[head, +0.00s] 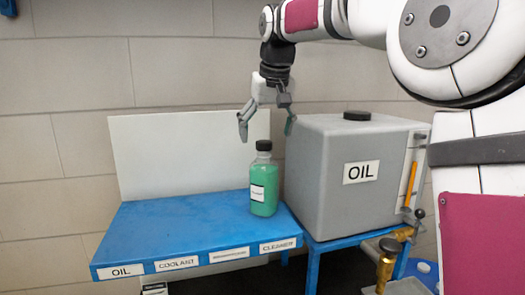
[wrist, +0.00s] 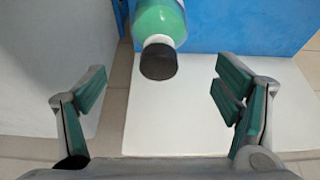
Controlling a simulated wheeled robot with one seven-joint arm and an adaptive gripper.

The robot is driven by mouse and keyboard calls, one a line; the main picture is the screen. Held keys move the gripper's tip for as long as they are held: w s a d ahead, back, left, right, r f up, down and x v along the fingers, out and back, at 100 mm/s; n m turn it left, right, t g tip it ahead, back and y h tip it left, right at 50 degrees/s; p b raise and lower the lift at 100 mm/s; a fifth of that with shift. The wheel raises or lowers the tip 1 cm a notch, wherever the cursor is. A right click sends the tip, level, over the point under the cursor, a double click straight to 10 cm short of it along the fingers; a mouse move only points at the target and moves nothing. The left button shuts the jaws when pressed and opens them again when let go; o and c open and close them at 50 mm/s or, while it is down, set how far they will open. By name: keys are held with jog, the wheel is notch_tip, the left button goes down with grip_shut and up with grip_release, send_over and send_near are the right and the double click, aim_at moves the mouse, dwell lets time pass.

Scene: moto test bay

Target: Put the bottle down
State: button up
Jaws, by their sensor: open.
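A bottle (head: 264,186) of green liquid with a black cap and a white label stands upright on the blue shelf (head: 180,225), near its right end above the CLEANER label. It also shows in the wrist view (wrist: 160,22), cap towards me, at the top centre. My gripper (head: 266,131) hangs above the bottle's cap, open and empty, apart from the bottle. In the wrist view the two fingers (wrist: 158,98) are spread wide, with the cap between and beyond them.
A grey OIL tank (head: 330,190) with a black cap stands close right of the bottle on a blue stand. A white panel (head: 165,155) rises behind the shelf. The shelf's left and middle are clear. A brass-coloured cylinder (head: 386,265) stands at lower right.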

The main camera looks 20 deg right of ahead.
jog(key=s+a, duration=0.1)
jog(key=s, duration=1.5)
jog(key=s+d+f+t, duration=0.1)
jog(key=s+f, duration=1.3)
jog(key=s, duration=0.3)
jog(key=shift+s, duration=0.4)
